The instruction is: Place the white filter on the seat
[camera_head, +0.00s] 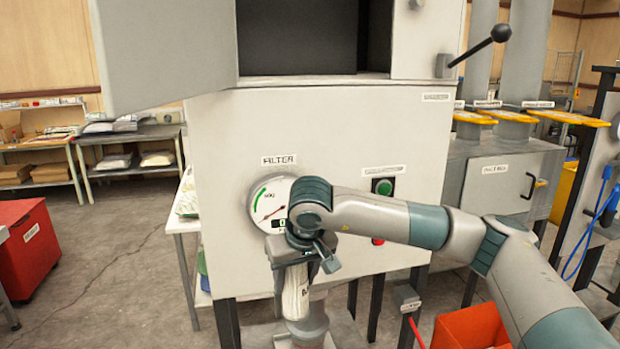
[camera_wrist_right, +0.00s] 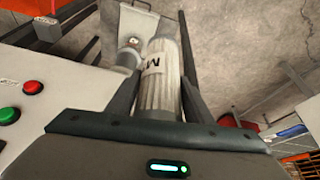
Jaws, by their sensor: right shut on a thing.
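The white filter (camera_head: 295,292), a ribbed cylinder with a dark-lettered label, hangs upright below my right gripper (camera_head: 303,264) in front of the machine. In the right wrist view the filter (camera_wrist_right: 161,75) lies between the two dark fingers of the right gripper, which is shut on it. A grey round fitting (camera_head: 306,324) on a grey base stands just below and behind the filter in the head view. It may be the seat, but I cannot tell for sure. Whether the filter's lower end touches it is not clear. My left gripper is not in view.
The white machine (camera_head: 230,190) has a FILTER label, a round gauge (camera_head: 268,205) and a green button (camera_head: 384,187); its upper door (camera_head: 165,50) stands open. An orange bin (camera_head: 470,328) is under my right arm. A red bin (camera_head: 28,248) is at left. Floor between is clear.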

